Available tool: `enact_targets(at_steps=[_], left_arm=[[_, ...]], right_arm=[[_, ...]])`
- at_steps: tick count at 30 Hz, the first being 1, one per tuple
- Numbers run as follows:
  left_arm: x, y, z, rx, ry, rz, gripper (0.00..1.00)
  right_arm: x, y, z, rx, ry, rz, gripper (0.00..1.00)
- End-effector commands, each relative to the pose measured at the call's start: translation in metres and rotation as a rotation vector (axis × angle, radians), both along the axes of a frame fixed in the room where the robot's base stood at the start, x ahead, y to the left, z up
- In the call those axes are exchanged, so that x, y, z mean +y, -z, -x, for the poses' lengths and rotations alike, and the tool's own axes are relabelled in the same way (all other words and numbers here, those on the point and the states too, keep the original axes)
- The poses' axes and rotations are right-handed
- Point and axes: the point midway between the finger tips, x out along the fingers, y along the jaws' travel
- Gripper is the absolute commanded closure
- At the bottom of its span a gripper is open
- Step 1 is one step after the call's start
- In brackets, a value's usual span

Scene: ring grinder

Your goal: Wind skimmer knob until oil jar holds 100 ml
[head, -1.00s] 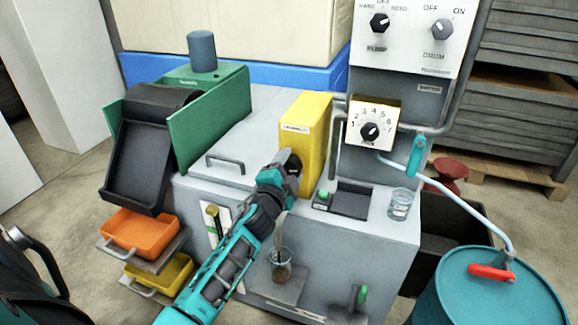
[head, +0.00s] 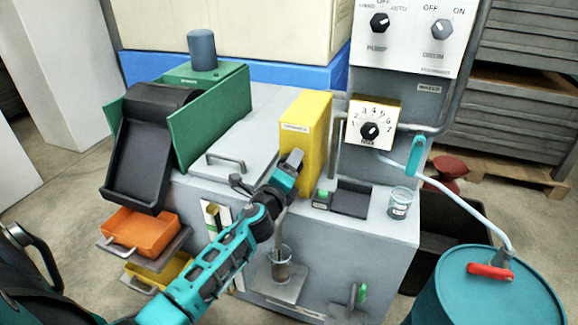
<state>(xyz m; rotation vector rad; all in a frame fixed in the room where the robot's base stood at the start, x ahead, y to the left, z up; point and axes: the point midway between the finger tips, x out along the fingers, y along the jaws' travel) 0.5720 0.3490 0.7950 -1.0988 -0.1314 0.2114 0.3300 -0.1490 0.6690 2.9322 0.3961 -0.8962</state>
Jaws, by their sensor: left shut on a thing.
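The yellow skimmer box (head: 304,130) stands on the grey machine's top. My left gripper (head: 292,165) reaches up to its lower front from the lower left. It is shut on the skimmer knob, which is mostly hidden by the fingers and wrist. The oil jar (head: 281,272) is a small glass vessel with dark brown oil in it, standing upright on a ledge at the machine's front below the spout (head: 281,233). Its scale is too small to read. My right gripper is not in view.
A dial numbered 1 to 7 (head: 370,130) and a switch panel (head: 410,30) are at the back right. A clear beaker (head: 399,203) stands on the right edge of the top. Orange (head: 140,232) and yellow (head: 160,270) trays are at left, a teal drum (head: 485,295) at lower right.

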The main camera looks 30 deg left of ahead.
Motion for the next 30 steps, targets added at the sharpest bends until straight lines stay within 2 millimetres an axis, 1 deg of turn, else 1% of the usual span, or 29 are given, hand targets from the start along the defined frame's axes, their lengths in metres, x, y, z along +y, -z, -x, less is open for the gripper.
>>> enact_targets(at_steps=[1,6,12,29,30], left_arm=[[-0.0026,-0.0003,-0.0004,0.007,0.007,-0.030,0.67],[-0.0027,0.0004,-0.0003,0.029,0.007,-0.120,0.67],[-0.0028,0.0009,-0.0003,0.044,0.007,-0.181,0.67],[-0.0032,0.0018,-0.0001,0.051,0.008,-0.203,0.67],[-0.0033,0.0018,-0.0001,0.051,0.008,-0.203,0.33]], right_arm=[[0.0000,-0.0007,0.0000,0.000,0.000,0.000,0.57],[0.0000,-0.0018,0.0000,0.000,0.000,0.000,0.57],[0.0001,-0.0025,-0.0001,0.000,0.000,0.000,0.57],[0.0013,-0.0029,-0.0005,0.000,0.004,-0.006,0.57],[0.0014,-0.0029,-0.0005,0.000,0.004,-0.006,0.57]])
